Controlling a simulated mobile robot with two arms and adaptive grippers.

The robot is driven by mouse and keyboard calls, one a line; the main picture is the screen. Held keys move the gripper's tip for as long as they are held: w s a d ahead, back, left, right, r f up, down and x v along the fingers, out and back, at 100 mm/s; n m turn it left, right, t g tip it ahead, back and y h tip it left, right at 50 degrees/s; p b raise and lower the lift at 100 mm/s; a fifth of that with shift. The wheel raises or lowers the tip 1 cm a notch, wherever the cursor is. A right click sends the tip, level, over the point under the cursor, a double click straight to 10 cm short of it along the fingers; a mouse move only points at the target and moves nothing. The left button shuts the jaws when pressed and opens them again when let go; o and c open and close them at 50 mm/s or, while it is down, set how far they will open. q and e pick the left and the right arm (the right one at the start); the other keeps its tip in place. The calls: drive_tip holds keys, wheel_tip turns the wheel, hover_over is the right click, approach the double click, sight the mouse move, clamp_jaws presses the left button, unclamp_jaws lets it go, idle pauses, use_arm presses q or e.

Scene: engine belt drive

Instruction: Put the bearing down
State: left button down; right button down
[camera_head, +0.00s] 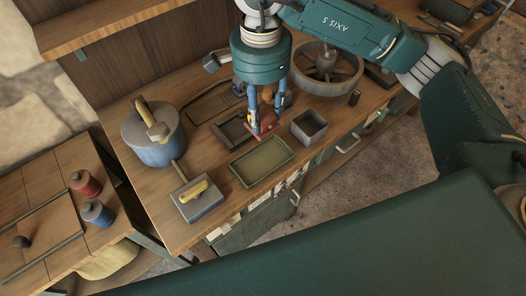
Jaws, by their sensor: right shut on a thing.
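My right gripper (262,128) hangs from the teal arm that comes in from the right. Its blue fingers point down over the workbench, between a dark square tray and a green tray. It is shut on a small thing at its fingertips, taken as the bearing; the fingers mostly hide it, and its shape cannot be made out. A reddish-brown piece (266,130) shows at the fingertips; I cannot tell whether it is part of the gripper. My left gripper is not in view.
The green tray (233,170) looks empty. The dark square tray (222,137) and a small grey open box (297,132) flank the gripper. A spoked wheel (325,68) lies behind right. A grey-blue pot (155,152) and a yellow-handled block (200,203) stand left.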

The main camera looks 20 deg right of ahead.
wheel_tip(320, 180, down, 12)
drive_tip(key=p, duration=0.3)
drive_tip(key=shift+r, duration=0.1)
wheel_tip(320, 180, down, 3)
drive_tip(key=shift+f+p, duration=0.15)
drive_tip(key=shift+p, duration=0.3)
drive_tip(key=shift+f, duration=0.2)
drive_tip(key=shift+f+b, duration=0.2)
drive_tip(key=shift+b, duration=0.15)
drive_tip(key=c, duration=1.1)
unclamp_jaws()
drive_tip(key=shift+r, duration=0.1)
drive_tip(key=shift+r, duration=0.1)
